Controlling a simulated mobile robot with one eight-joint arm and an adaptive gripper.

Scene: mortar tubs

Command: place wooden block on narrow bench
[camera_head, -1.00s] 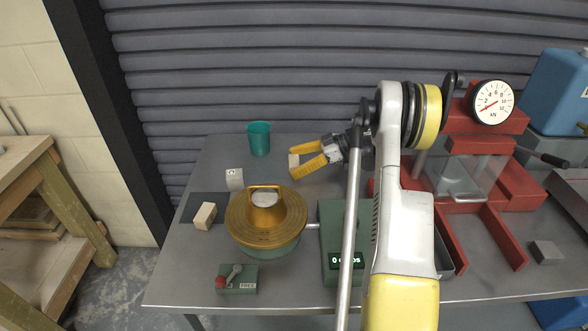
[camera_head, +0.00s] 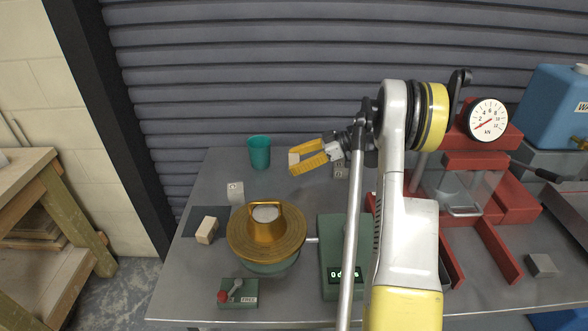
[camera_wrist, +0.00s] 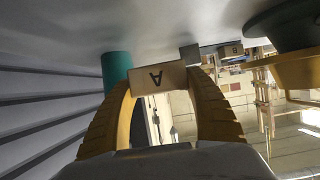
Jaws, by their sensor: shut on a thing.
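My gripper (camera_head: 299,160) is shut on a light wooden block (camera_head: 293,158), held above the back of the grey metal table. In the wrist view the block (camera_wrist: 158,78) shows a letter A between the yellow fingers (camera_wrist: 163,95). A wooden bench (camera_head: 22,165) stands at the left edge, apart from the metal table and partly cut off by the frame. Its top is far to the left of my gripper. Another wooden block (camera_head: 207,230) lies on the table's left side; a block marked B (camera_wrist: 232,50) shows in the wrist view.
A teal cup (camera_head: 259,152), a grey cube (camera_head: 236,193) and a brass-topped flow table (camera_head: 266,235) stand on the metal table. A red press (camera_head: 470,160) stands right of my arm. A floor gap (camera_head: 125,285) separates table and bench.

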